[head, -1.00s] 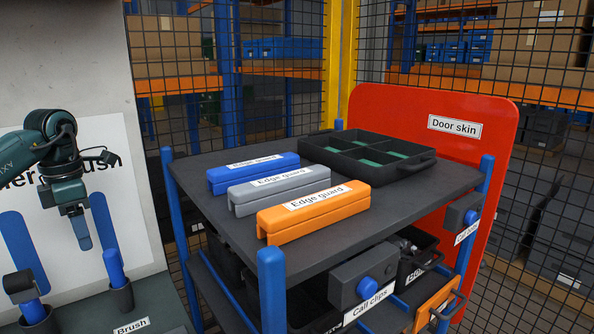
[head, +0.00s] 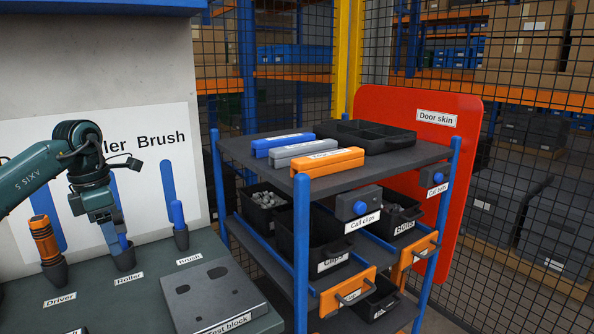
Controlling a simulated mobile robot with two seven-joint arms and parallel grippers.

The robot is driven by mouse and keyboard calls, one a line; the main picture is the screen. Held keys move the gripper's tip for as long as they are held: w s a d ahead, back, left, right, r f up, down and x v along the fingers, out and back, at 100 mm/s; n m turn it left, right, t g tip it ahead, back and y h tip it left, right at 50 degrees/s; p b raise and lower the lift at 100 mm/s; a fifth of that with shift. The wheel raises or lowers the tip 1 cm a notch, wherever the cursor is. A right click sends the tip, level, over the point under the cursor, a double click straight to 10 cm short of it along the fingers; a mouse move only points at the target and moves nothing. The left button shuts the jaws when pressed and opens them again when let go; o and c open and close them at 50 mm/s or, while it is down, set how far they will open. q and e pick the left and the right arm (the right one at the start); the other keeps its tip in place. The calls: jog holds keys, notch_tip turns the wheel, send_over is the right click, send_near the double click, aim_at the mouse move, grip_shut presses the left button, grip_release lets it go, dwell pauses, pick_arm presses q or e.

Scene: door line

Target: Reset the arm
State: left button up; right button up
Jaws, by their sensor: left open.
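My left arm comes in from the left, and its gripper (head: 111,234) points down in front of the roller holder. The jaws are open, with nothing seen held between them. The blue handle of the roller (head: 124,242) shows in its dark holder (head: 123,261), partly hidden behind the gripper; whether they touch I cannot tell. The orange and black driver (head: 44,238) stands in its holder to the left. The blue brush (head: 178,214) stands in its holder to the right. My right gripper is not in view.
A dark test block (head: 215,293) lies on the grey-green bench (head: 155,290). To the right stands a blue-posted cart (head: 235,150) with blue, grey and orange edge guards, a divided tray (head: 365,134) and bins below. A red door skin (head: 465,125) and mesh fence stand behind.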

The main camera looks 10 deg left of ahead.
pick_arm(q)
jog(key=w+d+f+m+h, duration=0.1)
jog(key=d+f+h, duration=0.3)
jog(key=d, duration=0.6)
jog(key=w+d+f+h, duration=0.1)
jog(key=d+f+h, duration=0.1)
jog(key=d+f, duration=0.65)
jog(key=s+d+n+t+h+p, duration=0.15)
jog(key=s+d+n+h, duration=0.35)
jog(key=d, duration=0.5)
jog(key=s+d+n+t+h, duration=0.3)
jog(key=d+n+h, duration=0.3)
jog(key=d, duration=0.4)
jog(key=s+a+f+n+t+y, duration=0.3)
jog(key=s+a+f+n+y, duration=0.2)
jog(key=n, duration=1)
jog(key=s+a+f+n+t+y, duration=0.3)
jog(key=s+a+f+n+y, duration=0.3)
jog(key=s+f+n+y, duration=0.3)
notch_tip(320, 180, down, 4)
jog(key=s+n+p, duration=0.1)
jog(key=n, duration=0.6)
jog(key=shift+d, duration=0.1)
